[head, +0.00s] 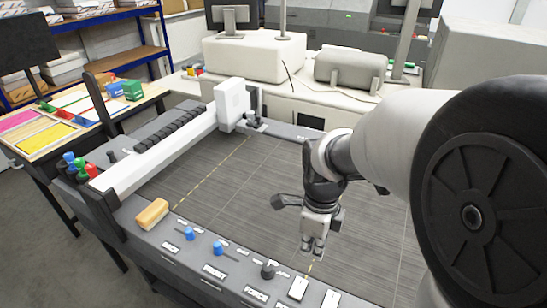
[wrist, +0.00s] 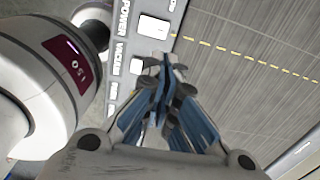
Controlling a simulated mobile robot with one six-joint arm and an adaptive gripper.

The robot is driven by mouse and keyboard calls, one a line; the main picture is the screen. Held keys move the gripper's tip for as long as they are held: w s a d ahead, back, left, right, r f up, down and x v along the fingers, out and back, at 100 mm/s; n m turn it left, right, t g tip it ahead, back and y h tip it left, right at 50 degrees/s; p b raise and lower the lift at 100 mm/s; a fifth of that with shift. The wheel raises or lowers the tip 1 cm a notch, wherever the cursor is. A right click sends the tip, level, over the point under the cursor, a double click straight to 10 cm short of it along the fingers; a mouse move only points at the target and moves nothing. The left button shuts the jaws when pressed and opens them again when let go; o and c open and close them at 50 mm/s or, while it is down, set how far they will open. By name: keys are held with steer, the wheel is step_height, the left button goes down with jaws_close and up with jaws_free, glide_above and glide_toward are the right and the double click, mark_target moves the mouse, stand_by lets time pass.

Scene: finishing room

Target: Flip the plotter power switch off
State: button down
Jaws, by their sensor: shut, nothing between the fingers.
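The power switch is a white rocker (wrist: 155,27) beside the POWER label (wrist: 125,17) on the grey control strip. In the head view it appears as the left white rocker (head: 298,288) on the plotter's front edge. I cannot tell which way it is tipped. My gripper (head: 313,249) is shut and empty, pointing down above the bed just behind the strip. In the wrist view its blue-grey fingers (wrist: 160,66) appear just below the power switch and partly cover the area beside the vacuum switch. Contact with either switch cannot be made out.
The white vacuum rocker (wrist: 137,67) sits next to the power switch, also seen in the head view (head: 330,298). Blue knobs (head: 218,248), a dark knob (head: 268,270) and a wooden-looking block (head: 152,214) stand along the front edge. The plotter bed (head: 225,185) is clear.

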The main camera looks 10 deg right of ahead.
mark_target(307, 284)
steer(key=shift+w+f, duration=0.1)
steer(key=shift+f, duration=0.05)
step_height(307, 284, down, 14)
steer(key=b, duration=0.5)
stand_by(0.6)
